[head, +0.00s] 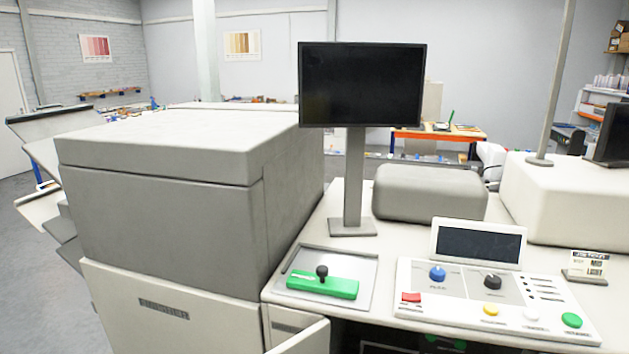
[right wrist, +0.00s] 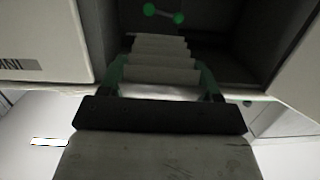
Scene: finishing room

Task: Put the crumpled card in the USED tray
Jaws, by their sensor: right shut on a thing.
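In the right wrist view, my right gripper (right wrist: 160,72) is shut on the crumpled card (right wrist: 160,48), a pale strip folded in zigzag pleats between the two green fingers. The card is in front of a dark, open compartment (right wrist: 228,45) of the machine. My left gripper is in neither view. I see no tray with a readable USED label. The head view does not clearly show the card or my right gripper.
A shallow grey tray (head: 365,284) on the console holds a green block with a black knob (head: 322,283). Beside it are a control panel (head: 450,309) and a small sign (head: 586,268). Below is a dark opening (head: 365,338) with green parts. A green dumbbell-shaped part (right wrist: 164,15) is inside the compartment.

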